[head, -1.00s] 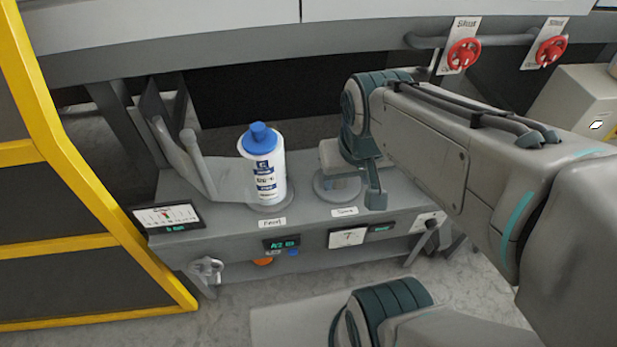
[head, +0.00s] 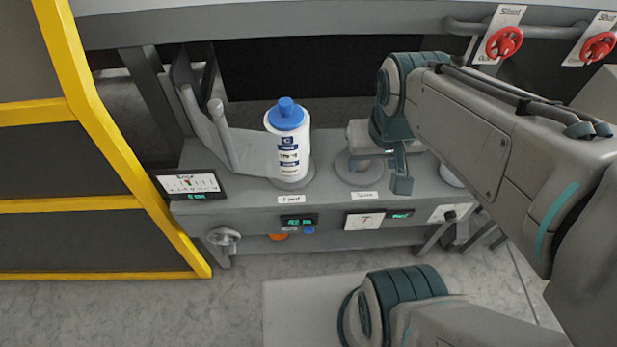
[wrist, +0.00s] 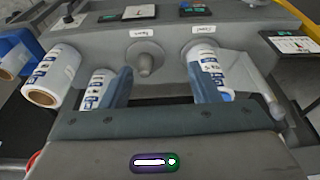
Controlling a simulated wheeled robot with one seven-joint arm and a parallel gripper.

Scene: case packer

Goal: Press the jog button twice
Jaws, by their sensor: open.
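The bench front (head: 250,222) carries an orange button (head: 278,237) and a blue button (head: 308,231) below a small lit display (head: 298,221). I cannot read which is the jog button. My gripper (head: 392,172) is above the bench top near the Spare label (head: 364,195), to the right of and above both buttons. In the wrist view my gripper (wrist: 163,88) is open, with its two bluish fingers apart and nothing seen held between them. A grey peg (wrist: 145,63) shows beyond the gap.
A white bottle with a blue cap (head: 290,145) stands at the Feed label (head: 291,199). A gauge panel (head: 190,185) is at the bench's left end. A yellow-framed guard (head: 115,140) stands left. Red valve wheels (head: 503,42) are at upper right. Floor in front is mostly clear.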

